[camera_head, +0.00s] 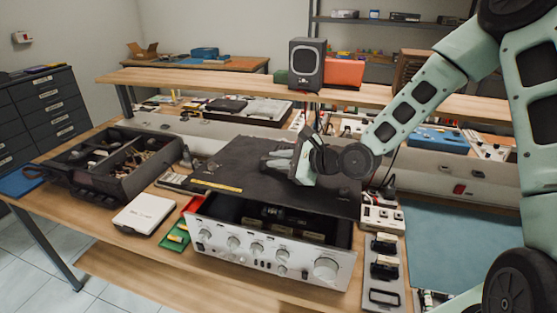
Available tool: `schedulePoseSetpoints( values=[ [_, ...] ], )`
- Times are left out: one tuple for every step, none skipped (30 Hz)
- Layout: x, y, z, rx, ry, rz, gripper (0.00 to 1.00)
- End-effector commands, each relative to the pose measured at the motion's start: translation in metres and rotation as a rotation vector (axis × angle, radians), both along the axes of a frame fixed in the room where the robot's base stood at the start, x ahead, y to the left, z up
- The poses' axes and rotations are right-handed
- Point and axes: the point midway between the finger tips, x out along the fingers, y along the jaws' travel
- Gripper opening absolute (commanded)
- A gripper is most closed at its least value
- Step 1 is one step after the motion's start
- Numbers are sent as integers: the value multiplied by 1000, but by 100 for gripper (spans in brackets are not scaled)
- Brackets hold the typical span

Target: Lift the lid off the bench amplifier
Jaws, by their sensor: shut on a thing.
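The bench amplifier (272,250) sits on the wooden workbench with its silver knobbed front facing me. Its front inside is open to view, with dark parts showing. The lid (232,165) is a wide black plate with a yellow strip near its front left edge. It lies roughly level over the rear of the amplifier, set back from the front panel. My gripper (272,161) is over the lid's far middle, shut on the lid. The exact grip point is hard to see. Whether the lid's rear touches the amplifier is hidden.
A dark parts tray (105,195) and a white box (145,214) stand to the left. A power strip (381,215) and small black devices (384,255) are close on the right. A blue-green mat (460,245) has free room. A raised shelf (230,82) with a speaker (307,63) runs behind.

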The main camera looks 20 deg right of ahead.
Motion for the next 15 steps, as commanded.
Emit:
schedulePoseSetpoints(
  values=[
    [1, 0, 2, 1, -4, 1, 0],
    [1, 0, 2, 1, -4, 1, 0],
    [1, 0, 4, 1, -4, 1, 0],
    [1, 0, 5, 1, -4, 1, 0],
    [1, 0, 6, 1, -4, 1, 0],
    [1, 0, 8, 1, -4, 1, 0],
    [1, 0, 9, 1, -4, 1, 0],
    [1, 0, 11, 1, -4, 1, 0],
    [1, 0, 13, 1, -4, 1, 0],
    [1, 0, 14, 1, -4, 1, 0],
    [1, 0, 16, 0, -3, 0, 0],
    [1, 0, 18, 0, -3, 0, 0],
    [1, 0, 19, 0, -3, 0, 0],
    [1, 0, 20, 0, -3, 0, 0],
    [1, 0, 22, 0, -3, 0, 0]
  ],
)
